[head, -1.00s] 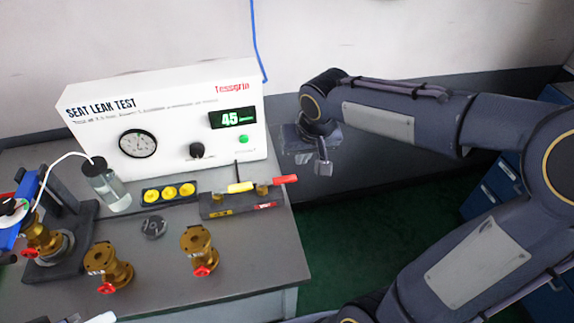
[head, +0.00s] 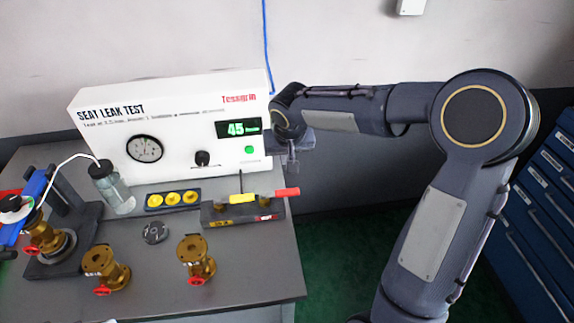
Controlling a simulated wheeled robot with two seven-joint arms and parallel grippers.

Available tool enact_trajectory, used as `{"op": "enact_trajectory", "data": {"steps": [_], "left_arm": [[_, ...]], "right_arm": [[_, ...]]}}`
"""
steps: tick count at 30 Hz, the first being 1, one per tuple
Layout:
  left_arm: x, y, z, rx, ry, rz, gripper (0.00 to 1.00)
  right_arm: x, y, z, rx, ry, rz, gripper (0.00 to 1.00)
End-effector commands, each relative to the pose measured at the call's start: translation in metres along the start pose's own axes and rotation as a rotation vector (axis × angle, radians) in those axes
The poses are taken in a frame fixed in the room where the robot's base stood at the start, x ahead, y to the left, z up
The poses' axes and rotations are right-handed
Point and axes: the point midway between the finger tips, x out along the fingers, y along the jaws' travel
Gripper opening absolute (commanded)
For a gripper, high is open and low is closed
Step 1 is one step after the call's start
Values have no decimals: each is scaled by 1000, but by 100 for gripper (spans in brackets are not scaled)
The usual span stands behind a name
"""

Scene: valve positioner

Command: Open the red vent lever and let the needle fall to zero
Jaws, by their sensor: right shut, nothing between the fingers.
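The red vent lever (head: 286,192) sits at the right end of a dark valve block on the bench, its handle pointing right along the block. A yellow lever (head: 242,198) lies beside it on the same block. The round gauge (head: 144,149) is on the white test panel (head: 180,115); its needle is too small to read surely. A green display (head: 238,128) on the panel reads 45. My right gripper (head: 292,168) is shut and empty, pointing down behind and above the red lever, just right of the panel and apart from the lever. My left gripper is not in view.
Brass valves with red handwheels (head: 196,260) stand at the bench front, one (head: 104,270) to the left. Blue drawers (head: 540,210) stand far right.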

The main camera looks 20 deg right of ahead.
Motion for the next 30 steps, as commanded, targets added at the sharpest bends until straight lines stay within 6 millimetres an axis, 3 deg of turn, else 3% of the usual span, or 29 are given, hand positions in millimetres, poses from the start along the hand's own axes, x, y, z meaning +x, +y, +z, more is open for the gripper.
{"op": "enact_trajectory", "data": {"steps": [12,21,30], "left_arm": [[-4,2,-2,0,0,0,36],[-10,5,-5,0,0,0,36],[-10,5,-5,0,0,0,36]], "right_arm": [[88,0,2,-2,-6,0,0],[72,0,35,-1,-2,-1,0],[72,0,39,-1,-1,-1,0]]}}
